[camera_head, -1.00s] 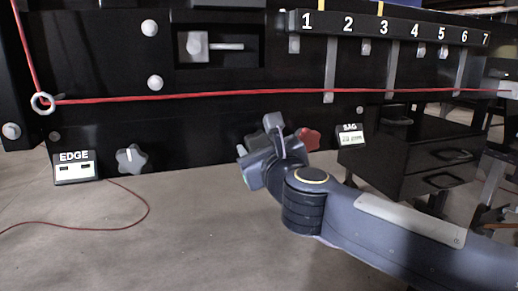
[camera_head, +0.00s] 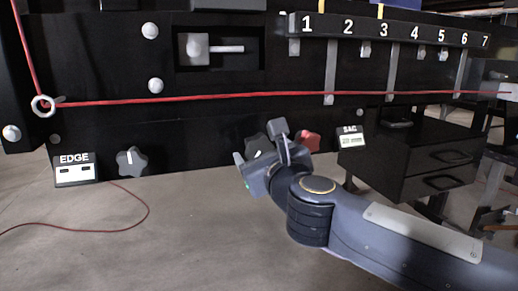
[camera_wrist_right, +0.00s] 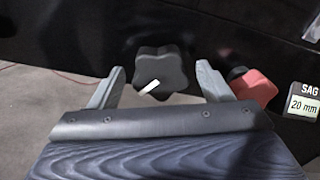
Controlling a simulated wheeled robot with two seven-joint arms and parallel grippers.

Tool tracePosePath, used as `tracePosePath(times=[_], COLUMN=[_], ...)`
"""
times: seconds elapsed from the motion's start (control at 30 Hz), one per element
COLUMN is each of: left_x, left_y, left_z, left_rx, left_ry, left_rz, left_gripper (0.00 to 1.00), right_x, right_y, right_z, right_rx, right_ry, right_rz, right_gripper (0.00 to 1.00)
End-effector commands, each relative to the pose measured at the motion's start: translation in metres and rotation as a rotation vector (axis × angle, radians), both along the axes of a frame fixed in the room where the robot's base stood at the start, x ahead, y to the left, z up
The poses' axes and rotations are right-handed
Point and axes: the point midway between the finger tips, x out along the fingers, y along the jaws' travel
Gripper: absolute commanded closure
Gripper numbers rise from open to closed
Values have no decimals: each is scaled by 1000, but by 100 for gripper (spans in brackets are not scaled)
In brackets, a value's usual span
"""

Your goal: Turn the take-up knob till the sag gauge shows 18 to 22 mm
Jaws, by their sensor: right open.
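The dark take-up knob (camera_wrist_right: 163,72) is a lobed knob with a white pointer line, seen in the right wrist view. It sits between the spread fingers of my right gripper (camera_wrist_right: 160,75), with visible space on both sides. In the head view the knob (camera_head: 258,145) is partly hidden behind my right gripper (camera_head: 260,146). The sag gauge (camera_wrist_right: 303,102) reads 20 mm in the right wrist view. In the head view the sag gauge (camera_head: 350,137) stands to the right of the knobs, too small to read. My left gripper is not in view.
A red knob (camera_wrist_right: 254,86) is close to the right finger, and it shows in the head view (camera_head: 308,140). Another grey knob (camera_head: 132,161) stands beside the EDGE display (camera_head: 75,170) at left. A red cord (camera_head: 200,99) crosses the panel above.

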Motion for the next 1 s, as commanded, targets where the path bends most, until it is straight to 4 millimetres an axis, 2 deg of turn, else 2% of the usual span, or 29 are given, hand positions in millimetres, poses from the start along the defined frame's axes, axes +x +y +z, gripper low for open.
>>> tracePosePath(times=[0.2,0.33,0.5,0.77,0.87,0.97,1.0], left_x=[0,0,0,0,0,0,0], left_y=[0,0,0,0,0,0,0], left_z=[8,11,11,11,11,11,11], left_rx=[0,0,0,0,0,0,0], left_ry=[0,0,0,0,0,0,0], left_rz=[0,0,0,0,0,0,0], left_gripper=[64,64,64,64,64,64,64], right_x=[-38,-53,-60,-60,-63,-75,-83], right_y=[-12,-17,-19,-20,-29,-49,-60], right_z=[2,2,0,0,-1,-11,-22], right_rx=[0,1,1,-5,-97,-367,-527], right_ry=[-2,-2,-1,-3,-50,-163,-215], right_rz=[0,1,0,2,20,79,117], right_gripper=[28,28,28,28,28,28,28])
